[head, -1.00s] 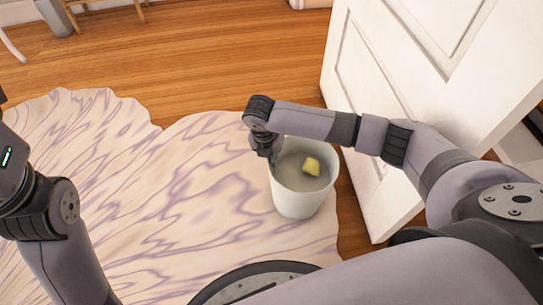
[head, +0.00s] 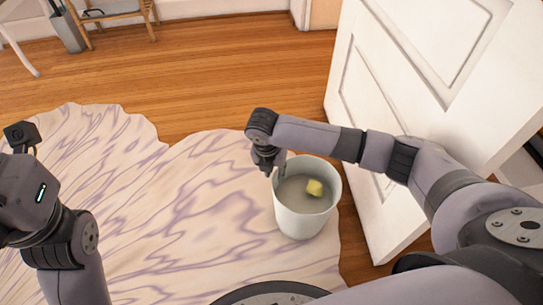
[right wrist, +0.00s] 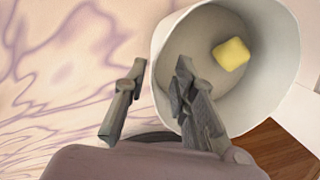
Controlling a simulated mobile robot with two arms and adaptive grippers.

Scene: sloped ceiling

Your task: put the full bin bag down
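A white bin (head: 305,222) stands upright at the right edge of the pale rug, with a small yellow item (head: 315,187) inside. No bin bag can be made out in either view. My right gripper (head: 268,168) is at the bin's left rim. In the right wrist view its two fingers (right wrist: 158,80) are apart, one outside the bin (right wrist: 275,25) and one over its mouth, with a gap around the rim. The yellow item (right wrist: 231,54) shows near the far wall. My left forearm and wrist show at the left edge of the head view, but its fingers do not.
A white panelled door (head: 385,190) stands open just right of the bin. The pale purple-veined rug (head: 185,210) is clear left of the bin. Wooden floor (head: 220,75) is free beyond it. A wooden stool or chair (head: 120,20) stands far back at the left.

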